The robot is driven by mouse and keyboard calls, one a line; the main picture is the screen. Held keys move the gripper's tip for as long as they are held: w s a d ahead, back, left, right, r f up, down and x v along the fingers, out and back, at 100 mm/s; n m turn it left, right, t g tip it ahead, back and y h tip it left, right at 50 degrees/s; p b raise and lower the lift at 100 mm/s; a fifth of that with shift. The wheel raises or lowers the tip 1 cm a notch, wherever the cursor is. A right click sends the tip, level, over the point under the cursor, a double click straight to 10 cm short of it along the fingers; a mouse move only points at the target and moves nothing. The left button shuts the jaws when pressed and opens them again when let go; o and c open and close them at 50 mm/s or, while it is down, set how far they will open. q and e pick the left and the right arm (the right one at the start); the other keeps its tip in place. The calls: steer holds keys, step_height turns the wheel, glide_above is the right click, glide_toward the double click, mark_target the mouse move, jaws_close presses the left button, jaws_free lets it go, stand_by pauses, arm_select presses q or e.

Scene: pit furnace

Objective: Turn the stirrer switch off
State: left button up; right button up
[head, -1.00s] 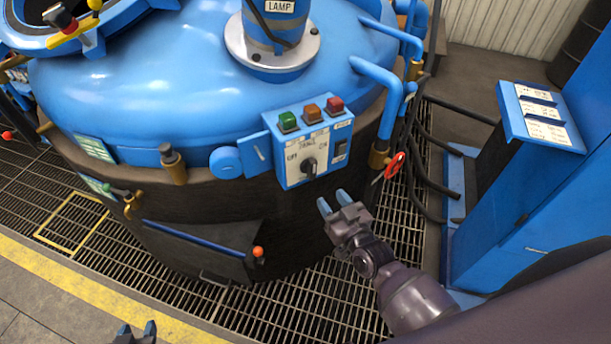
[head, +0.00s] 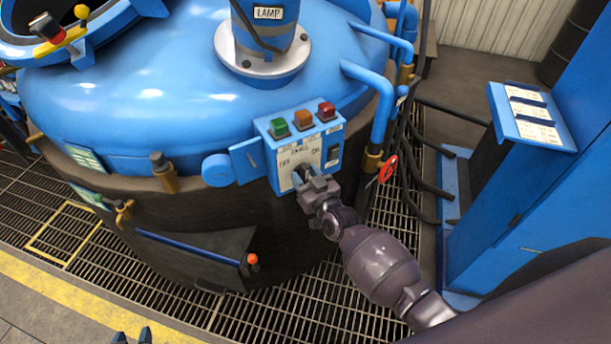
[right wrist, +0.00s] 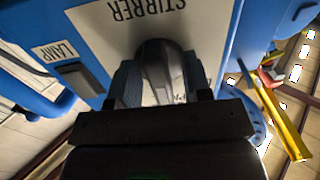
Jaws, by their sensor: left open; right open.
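The blue control box (head: 270,165) on the furnace's side carries a white label plate reading OFF and ON. In the right wrist view the plate (right wrist: 105,28) reads STIRRER, upside down. The dark, rounded stirrer switch knob (right wrist: 158,65) stands on it. My right gripper (head: 303,177) is at the box, and in the right wrist view its open fingers (right wrist: 160,85) lie on either side of the knob. I cannot tell whether they touch it. In the head view the gripper hides most of the knob, so its setting is unclear. My left gripper (head: 132,337) is open and empty at the bottom edge.
Green (head: 279,128), orange (head: 302,119) and red (head: 326,110) buttons top the box. A black lamp switch (right wrist: 82,83) sits beside the knob. A pipe with a red valve handle (head: 388,168) stands at right. The furnace door has an orange-tipped handle (head: 252,259).

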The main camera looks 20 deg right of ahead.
steer(key=shift+c, duration=0.2)
jaws_close()
